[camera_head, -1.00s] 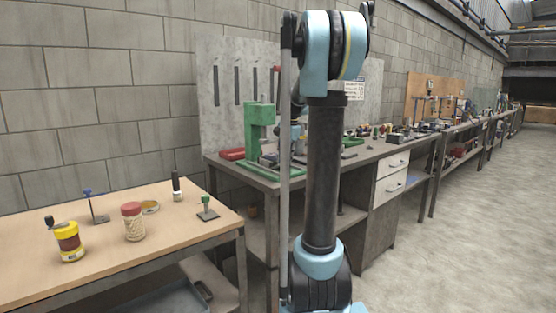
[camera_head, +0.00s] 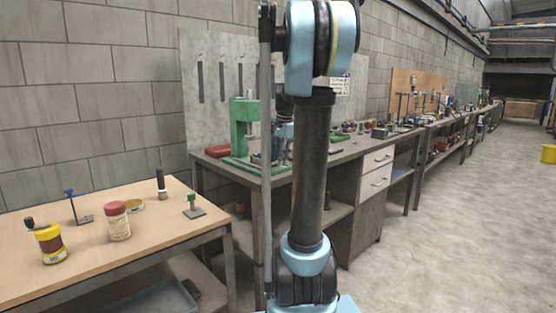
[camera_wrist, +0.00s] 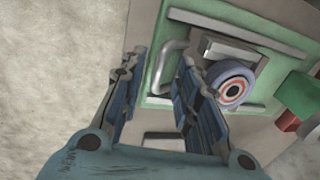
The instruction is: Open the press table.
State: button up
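The press table (camera_head: 347,168) is a grey workbench against the wall, with two white drawers, an upper one (camera_head: 378,158) and a lower one (camera_head: 375,181); both look shut. A green press (camera_head: 239,122) stands on its left end. In the wrist view, a green-rimmed tray (camera_wrist: 157,66) holds a metal handle-like bar (camera_wrist: 170,62), a metal block and a round part with a red and white centre (camera_wrist: 233,88). My gripper (camera_wrist: 161,66) is open and empty above the tray's left edge. In the head view my arm hides most of it.
A wooden table (camera_head: 95,262) at the left holds a yellow jar (camera_head: 50,244), a red-lidded jar (camera_head: 118,221) and small tools. More benches run along the wall. The floor at the right (camera_head: 455,240) is clear, with a yellow object (camera_head: 549,153) farther off.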

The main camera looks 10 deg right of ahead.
jog(key=shift+r, duration=0.1)
notch_tip(320, 180, up, 12)
jog(key=s+d, duration=0.1)
jog(key=shift+s+f, duration=0.25)
jog(key=shift+s, duration=0.1)
dwell(0.3)
jog(key=s+a+f+n, duration=0.2)
jog(key=s+f+n, duration=0.2)
jog(key=s+f, duration=0.6)
jog(key=s+a+f+n, duration=0.2)
jog(key=s+f+n, duration=0.2)
jog(key=s+f, duration=0.6)
jog(key=s+a+f+n+h, duration=0.1)
jog(key=s+a+f+n, duration=0.2)
jog(key=s+f, duration=0.8)
jog(key=shift+s+n, duration=0.2)
jog(key=shift+n, duration=0.3)
jog(key=shift+a, duration=0.1)
